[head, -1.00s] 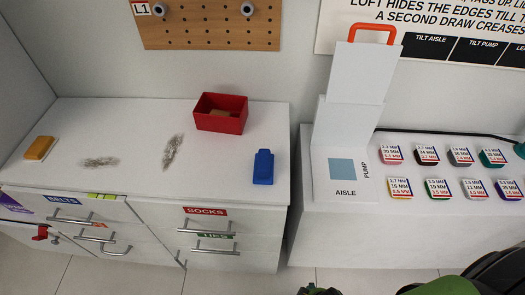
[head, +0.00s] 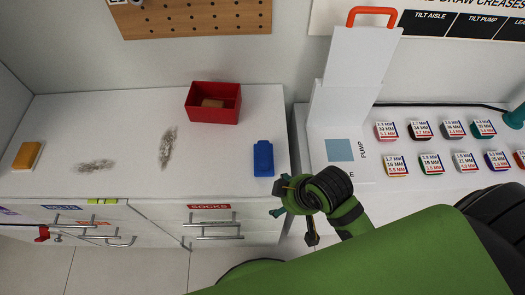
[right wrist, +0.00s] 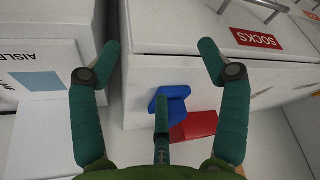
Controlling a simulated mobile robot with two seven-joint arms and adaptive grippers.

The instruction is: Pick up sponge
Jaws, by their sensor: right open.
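A yellow-orange block with a pale edge (head: 27,156), which looks like a sponge, lies at the left end of the white cabinet top. A small brown block (head: 212,103) sits inside the red open box (head: 214,116); I cannot tell what it is. My right gripper (head: 283,198) is open and empty at the cabinet's front right corner, just in front of the blue bottle-like object (head: 263,160). In the right wrist view, its spread fingers (right wrist: 160,62) frame the cabinet, the blue object (right wrist: 172,104) and the red box (right wrist: 195,127). My left gripper is not in view.
Drawers with metal handles (head: 207,221) face the front.

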